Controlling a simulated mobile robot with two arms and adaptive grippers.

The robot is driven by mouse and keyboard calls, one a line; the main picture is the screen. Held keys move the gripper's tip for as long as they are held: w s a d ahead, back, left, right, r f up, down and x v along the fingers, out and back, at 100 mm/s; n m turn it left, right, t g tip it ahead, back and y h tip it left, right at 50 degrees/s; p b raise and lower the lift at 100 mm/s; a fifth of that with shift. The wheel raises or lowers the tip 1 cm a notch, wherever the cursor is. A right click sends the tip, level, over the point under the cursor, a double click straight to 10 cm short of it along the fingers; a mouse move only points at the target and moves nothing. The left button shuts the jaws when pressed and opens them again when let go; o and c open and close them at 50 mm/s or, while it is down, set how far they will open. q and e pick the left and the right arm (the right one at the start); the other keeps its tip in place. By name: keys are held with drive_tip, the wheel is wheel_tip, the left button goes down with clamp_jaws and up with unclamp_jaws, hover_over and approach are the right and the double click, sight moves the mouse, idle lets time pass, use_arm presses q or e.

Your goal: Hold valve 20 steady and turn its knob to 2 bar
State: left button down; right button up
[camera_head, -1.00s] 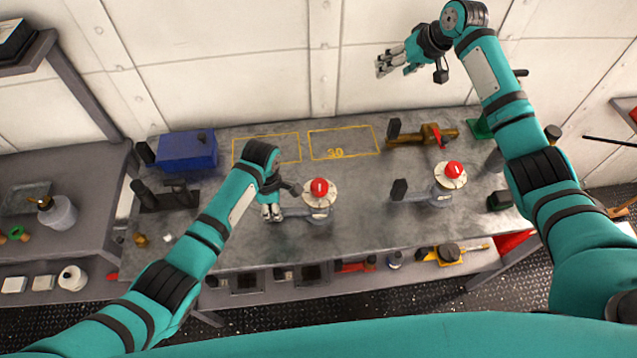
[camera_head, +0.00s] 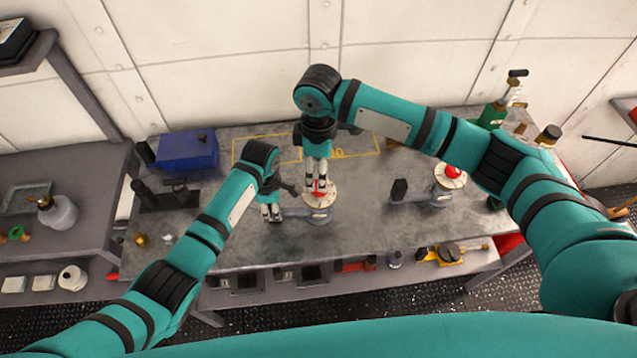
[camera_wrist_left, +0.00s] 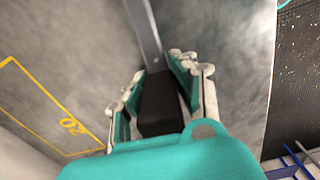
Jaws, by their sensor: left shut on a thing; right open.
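A valve (camera_head: 321,212) with a pale round dial and a red knob stands mid-bench; I cannot read a number or pressure marks on it. My left gripper (camera_head: 270,213) is at the left end of its grey side bar. In the left wrist view my left gripper is shut on the black grip block (camera_wrist_left: 158,106) at the end of that bar. My right gripper (camera_head: 317,187) points down over the knob, open, its fingers around or just above it; contact is unclear. The fingers hide most of the knob.
A second valve (camera_head: 446,185) with a red knob stands to the right, partly behind my right arm. A blue box (camera_head: 187,151) sits at the back left. Bottles stand at the right end.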

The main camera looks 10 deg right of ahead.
wheel_tip(320, 180, down, 7)
drive_tip(key=shift+r, duration=0.1)
idle(0.3)
drive_tip(key=c, duration=1.2)
